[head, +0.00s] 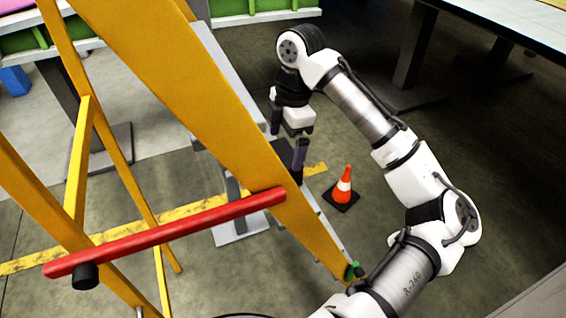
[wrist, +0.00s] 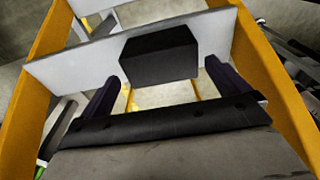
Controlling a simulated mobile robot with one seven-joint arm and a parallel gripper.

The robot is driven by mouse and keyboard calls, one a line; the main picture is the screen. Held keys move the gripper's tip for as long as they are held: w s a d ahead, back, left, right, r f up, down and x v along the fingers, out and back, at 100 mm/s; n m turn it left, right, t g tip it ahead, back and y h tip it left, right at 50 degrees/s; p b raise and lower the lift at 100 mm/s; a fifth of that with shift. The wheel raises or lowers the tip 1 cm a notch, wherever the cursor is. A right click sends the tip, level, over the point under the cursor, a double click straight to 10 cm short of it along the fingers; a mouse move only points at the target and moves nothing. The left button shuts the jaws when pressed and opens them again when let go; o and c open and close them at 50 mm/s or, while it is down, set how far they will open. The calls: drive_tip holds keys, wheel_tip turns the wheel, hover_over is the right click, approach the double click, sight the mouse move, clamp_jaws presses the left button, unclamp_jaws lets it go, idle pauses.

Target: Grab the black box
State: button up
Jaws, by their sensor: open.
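The black box (wrist: 160,56) is in the upper middle of the wrist view, against a pale grey crosspiece (wrist: 75,67) between two orange rails. My gripper (wrist: 161,76) is open, with one dark purple finger to the lower left of the box and one to its lower right. The box appears between or just beyond the fingertips; I cannot tell if they touch it. In the head view my gripper (head: 288,146) points down beside the orange ladder-like frame (head: 190,95). A dark shape there may be the box, partly hidden by the frame.
A red bar (head: 165,232) crosses the orange frame in front. An orange traffic cone (head: 344,187) stands on the floor right of the frame. A table (head: 510,22) is at the upper right. Open floor lies right of my arm.

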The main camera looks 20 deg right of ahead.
sight(284, 153)
drive_tip(key=shift+a+f+p, duration=0.2)
drive_tip(key=shift+f+p, duration=0.1)
drive_tip(key=shift+f, duration=1.05)
drive_tip(key=shift+a+f+p, duration=0.15)
drive_tip(key=shift+f+p, duration=0.15)
drive_tip(key=shift+f, duration=1)
drive_tip(key=c, duration=0.8)
drive_tip(key=shift+r, duration=0.1)
